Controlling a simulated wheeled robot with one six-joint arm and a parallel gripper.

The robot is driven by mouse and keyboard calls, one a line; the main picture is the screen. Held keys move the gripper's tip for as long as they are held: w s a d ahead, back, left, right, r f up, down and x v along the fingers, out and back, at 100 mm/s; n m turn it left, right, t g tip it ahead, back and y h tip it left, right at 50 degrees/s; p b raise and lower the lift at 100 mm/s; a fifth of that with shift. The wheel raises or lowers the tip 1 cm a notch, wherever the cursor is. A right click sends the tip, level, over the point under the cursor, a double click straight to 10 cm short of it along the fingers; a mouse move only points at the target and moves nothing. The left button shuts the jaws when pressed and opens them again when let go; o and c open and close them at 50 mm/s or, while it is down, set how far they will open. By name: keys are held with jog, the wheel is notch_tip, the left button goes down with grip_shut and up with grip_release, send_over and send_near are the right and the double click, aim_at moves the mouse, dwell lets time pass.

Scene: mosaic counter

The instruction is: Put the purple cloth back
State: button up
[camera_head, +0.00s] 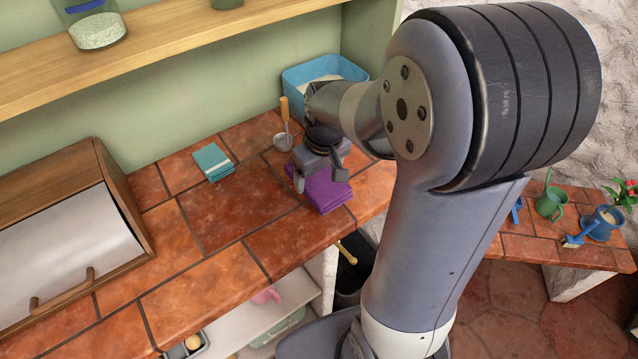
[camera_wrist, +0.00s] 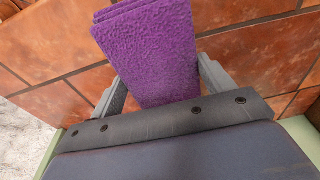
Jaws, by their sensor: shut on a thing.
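The purple cloth (camera_head: 322,191) is a folded stack at the front edge of the tiled counter. It also shows in the wrist view (camera_wrist: 150,50), between the two fingers. My gripper (camera_head: 318,180) is over the cloth from above, and its fingers sit at either side of it. In the wrist view my gripper (camera_wrist: 160,88) is shut on the cloth. Whether the cloth touches the counter or is slightly raised I cannot tell. Part of the cloth is hidden under the gripper in the head view.
A folded teal cloth (camera_head: 213,161) lies left on the counter (camera_head: 225,215). A wooden-handled ladle (camera_head: 284,128) and a blue bin (camera_head: 305,72) are behind my gripper. A wooden bread box (camera_head: 115,190) stands at left. Bare tiles lie between. A lower counter with a green watering can (camera_head: 550,203) is at right.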

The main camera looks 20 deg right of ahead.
aim_at(320, 178)
jog(key=shift+f, duration=1.95)
jog(key=shift+f, duration=0.2)
jog(key=o, duration=1)
jog(key=shift+c, duration=0.2)
jog(key=shift+r, duration=0.15)
jog(key=r, duration=0.4)
jog(key=s+r, duration=0.1)
jog(key=r, duration=0.7)
jog(key=shift+s+d, duration=0.25)
jog(key=shift+s, duration=0.15)
